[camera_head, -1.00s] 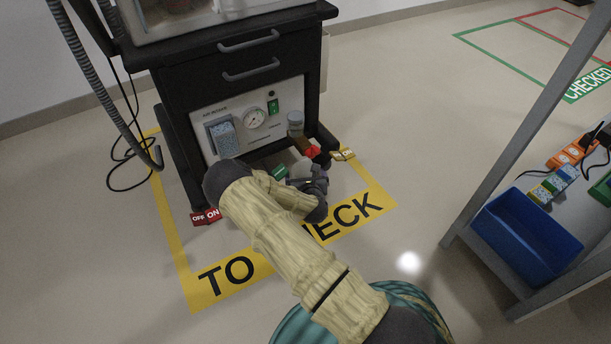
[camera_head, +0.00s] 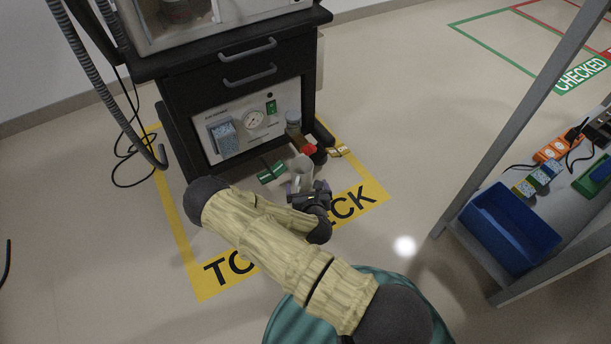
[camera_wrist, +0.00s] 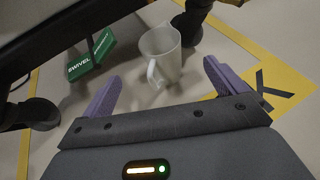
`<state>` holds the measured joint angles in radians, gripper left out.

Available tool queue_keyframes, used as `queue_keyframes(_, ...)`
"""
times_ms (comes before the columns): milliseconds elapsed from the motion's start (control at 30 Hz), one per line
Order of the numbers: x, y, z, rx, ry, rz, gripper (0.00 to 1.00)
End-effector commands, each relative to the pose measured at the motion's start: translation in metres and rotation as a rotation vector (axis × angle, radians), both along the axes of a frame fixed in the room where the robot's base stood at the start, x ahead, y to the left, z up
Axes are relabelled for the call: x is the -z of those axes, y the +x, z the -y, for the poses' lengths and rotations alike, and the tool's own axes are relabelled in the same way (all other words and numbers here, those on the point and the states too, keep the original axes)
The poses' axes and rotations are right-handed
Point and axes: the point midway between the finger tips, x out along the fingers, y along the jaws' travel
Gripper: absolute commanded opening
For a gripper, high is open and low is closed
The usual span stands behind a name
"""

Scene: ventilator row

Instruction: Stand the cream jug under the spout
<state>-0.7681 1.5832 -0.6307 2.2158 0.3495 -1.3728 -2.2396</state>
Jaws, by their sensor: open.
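The cream jug (camera_head: 302,171) stands on the floor by the front of the black cart (camera_head: 240,72). In the wrist view the jug (camera_wrist: 164,50) is pale and open-topped, its handle turned toward my gripper (camera_wrist: 161,76). My gripper is open, with its purple fingers pointing toward the jug, one to either side of the handle; no grip on it shows. In the head view my gripper (camera_head: 306,190) is low over the floor in front of the jug. A small clear bowl with a grey top (camera_head: 293,119) is on the cart's front panel above the jug; I cannot make out a spout clearly.
Dark cart feet stand on both sides. A shelf with a blue bin (camera_head: 510,228) is at the right. Floor between is clear.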

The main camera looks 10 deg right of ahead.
Motion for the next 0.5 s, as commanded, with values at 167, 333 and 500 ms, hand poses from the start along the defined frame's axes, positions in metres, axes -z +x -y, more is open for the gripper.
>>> queue_keyframes(167, -0.0037, -0.0074, -0.0001, 0.000, 0.000, 0.002, 0.97)
queue_keyframes(333, -0.0030, -0.0071, -0.0001, 0.000, 0.001, 0.002, 0.97)
queue_keyframes(500, -0.0030, -0.0070, -0.0001, 0.000, 0.000, 0.002, 0.97)
